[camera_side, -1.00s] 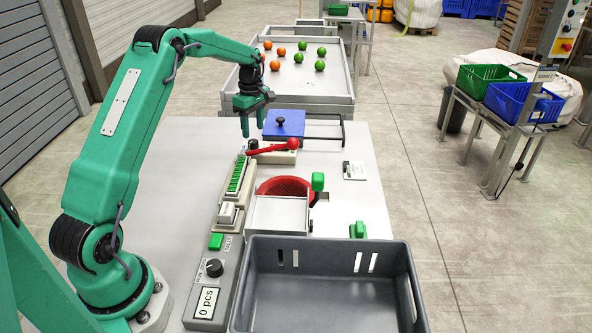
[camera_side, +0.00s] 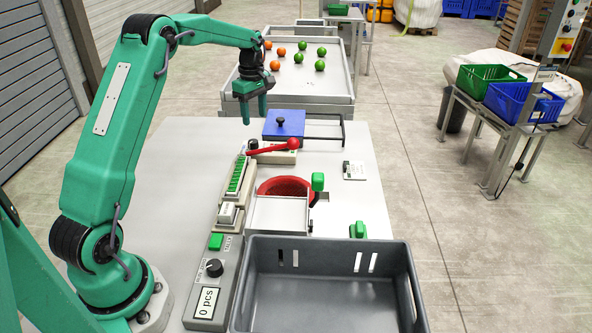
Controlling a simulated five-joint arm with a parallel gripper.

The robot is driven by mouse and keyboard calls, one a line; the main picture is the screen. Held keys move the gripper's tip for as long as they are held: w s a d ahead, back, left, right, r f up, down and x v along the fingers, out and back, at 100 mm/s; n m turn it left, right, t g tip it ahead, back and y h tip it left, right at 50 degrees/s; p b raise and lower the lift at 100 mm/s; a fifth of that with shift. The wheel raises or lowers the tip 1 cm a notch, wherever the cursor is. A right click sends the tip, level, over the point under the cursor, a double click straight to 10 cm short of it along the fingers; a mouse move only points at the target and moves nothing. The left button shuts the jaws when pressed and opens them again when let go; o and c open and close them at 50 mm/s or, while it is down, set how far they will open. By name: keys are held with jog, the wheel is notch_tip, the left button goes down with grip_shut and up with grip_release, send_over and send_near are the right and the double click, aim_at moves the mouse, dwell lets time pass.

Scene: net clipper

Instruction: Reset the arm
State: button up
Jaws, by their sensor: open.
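My gripper (camera_side: 254,112) hangs from my green arm (camera_side: 112,130) with its fingers pointing down. It is open, with a gap between the two fingers and nothing between them. It is above the far edge of the white work table (camera_side: 175,175), in front of the tray of fruit-like balls. A blue block with a black knob (camera_side: 284,124) lies just to the right of and below the fingers in the picture. The red lever (camera_side: 272,147) of the clipper machine is also below it. The gripper appears apart from both.
A grey crate (camera_side: 325,300) stands at the table's front, beside a control box (camera_side: 208,285) reading "0 pcs". A red net ring (camera_side: 285,186) and green-handled parts (camera_side: 318,182) sit mid-table. A tray (camera_side: 340,92) with orange and green balls stands behind. The table's left is clear.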

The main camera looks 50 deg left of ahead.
jog(key=s+d+r+m+t, duration=0.3)
jog(key=s+d+r+m, duration=0.65)
jog(key=d+r, duration=0.45)
jog(key=s+d+f+m+t, duration=0.1)
jog(key=s+d+m, duration=0.4)
jog(key=s, duration=0.4)
jog(key=s+d+f+m+t, duration=0.1)
jog(key=s+d+f+m, duration=0.1)
jog(key=s+d+m, duration=0.3)
jog(key=s+d, duration=0.1)
jog(key=s, duration=0.3)
jog(key=shift+s+m+t, duration=0.25)
jog(key=shift+m+t, duration=0.1)
jog(key=shift+t, duration=0.05)
